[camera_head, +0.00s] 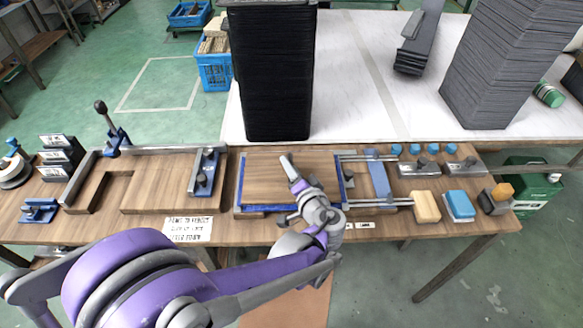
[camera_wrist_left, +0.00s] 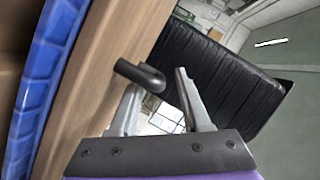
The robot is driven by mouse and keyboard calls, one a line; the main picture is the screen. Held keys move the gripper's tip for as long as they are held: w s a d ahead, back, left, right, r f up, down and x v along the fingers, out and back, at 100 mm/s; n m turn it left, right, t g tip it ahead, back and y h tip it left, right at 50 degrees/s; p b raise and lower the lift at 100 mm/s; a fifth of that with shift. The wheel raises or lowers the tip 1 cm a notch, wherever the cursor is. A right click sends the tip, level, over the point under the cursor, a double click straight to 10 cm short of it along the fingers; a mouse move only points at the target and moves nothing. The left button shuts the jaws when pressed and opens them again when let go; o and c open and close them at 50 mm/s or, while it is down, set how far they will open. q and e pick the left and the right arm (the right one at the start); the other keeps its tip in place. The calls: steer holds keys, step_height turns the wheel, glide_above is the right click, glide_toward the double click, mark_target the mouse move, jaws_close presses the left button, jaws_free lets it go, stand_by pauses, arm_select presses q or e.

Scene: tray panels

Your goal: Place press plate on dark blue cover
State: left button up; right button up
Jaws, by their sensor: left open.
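A wooden board (camera_head: 262,180), which looks like the press plate, lies flat at the bench middle. Dark blue edging (camera_head: 241,185), apparently the dark blue cover, shows along its sides. My left gripper (camera_head: 285,188) is over the board's right part and hides some of it. In the left wrist view, my left gripper (camera_wrist_left: 160,78) is open. A dark bent handle (camera_wrist_left: 140,76) stands out from a wooden face (camera_wrist_left: 95,75), with its end between the fingertips. I cannot tell whether they touch. A ribbed blue surface (camera_wrist_left: 38,85) is beside the wood. My right gripper is out of view.
A wooden frame with toggle clamps (camera_head: 205,172) is at left. Rails with a blue crossbar (camera_head: 378,180) are just right of the board. Several blocks, including a tan one (camera_head: 426,207), sit further right. A tall black stack (camera_head: 275,75) stands behind on a white table.

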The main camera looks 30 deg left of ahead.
arm_select(q)
steer(key=shift+r, duration=0.15)
steer(key=p+v, duration=0.1)
steer(key=v, duration=1.1)
